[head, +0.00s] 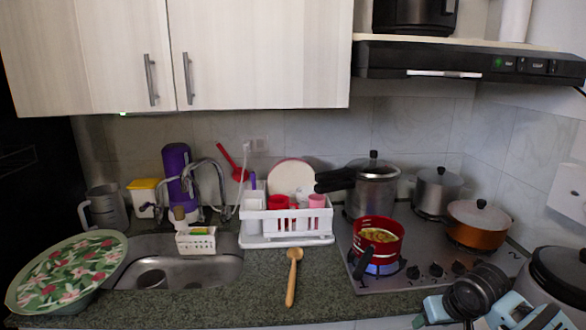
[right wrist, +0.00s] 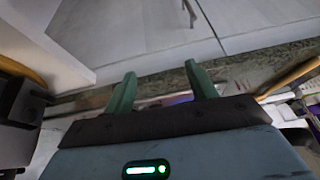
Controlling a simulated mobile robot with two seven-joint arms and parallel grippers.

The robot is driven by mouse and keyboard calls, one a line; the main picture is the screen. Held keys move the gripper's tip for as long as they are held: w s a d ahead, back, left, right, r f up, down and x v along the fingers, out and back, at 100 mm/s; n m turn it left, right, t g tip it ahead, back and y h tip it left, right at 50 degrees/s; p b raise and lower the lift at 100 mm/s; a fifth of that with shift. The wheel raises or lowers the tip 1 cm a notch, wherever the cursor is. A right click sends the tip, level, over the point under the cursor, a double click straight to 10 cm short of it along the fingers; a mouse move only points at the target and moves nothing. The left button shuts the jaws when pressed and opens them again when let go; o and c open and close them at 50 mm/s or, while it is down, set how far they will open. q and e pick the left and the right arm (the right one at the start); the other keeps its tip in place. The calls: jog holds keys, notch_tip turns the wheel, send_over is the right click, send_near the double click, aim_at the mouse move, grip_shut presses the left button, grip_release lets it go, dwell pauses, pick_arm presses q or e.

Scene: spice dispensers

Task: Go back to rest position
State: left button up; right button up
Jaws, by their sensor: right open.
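My right gripper (right wrist: 161,84) shows in the right wrist view with its two green fingers apart and nothing between them. Light cabinet doors and a strip of speckled counter lie beyond the fingertips. In the head view my right arm is at the lower right corner, in front of the counter and below the stove; its fingers are hard to make out there. My left gripper is not in the head view.
The stove (head: 430,291) carries a red pot (head: 377,250) over a blue flame, a pressure cooker (head: 372,192) and an orange pan (head: 478,224). A wooden spoon (head: 293,275) lies on the counter (head: 235,305). A dish rack (head: 284,240) and sink (head: 215,272) are left.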

jog(key=s+a+f+t+y, duration=0.1)
jog(key=s+a+f, duration=0.25)
jog(key=f, duration=0.25)
jog(key=s+a+f+n+y, duration=0.1)
jog(key=s+a+f, duration=0.2)
jog(key=s+f, duration=0.25)
jog(key=s+a+f+t, duration=0.1)
jog(key=s+a+f, duration=0.25)
jog(key=f, duration=0.25)
jog(key=s+f+t, duration=0.1)
jog(key=s+f, duration=0.1)
jog(key=s, duration=0.7)
jog(key=s+f+t, duration=0.1)
jog(key=s+f, duration=0.2)
jog(key=s, duration=0.7)
jog(key=shift+s+a+n+t+h, duration=0.2)
jog(key=shift+a+n+t+h, duration=0.1)
jog(key=shift+a+h, duration=0.1)
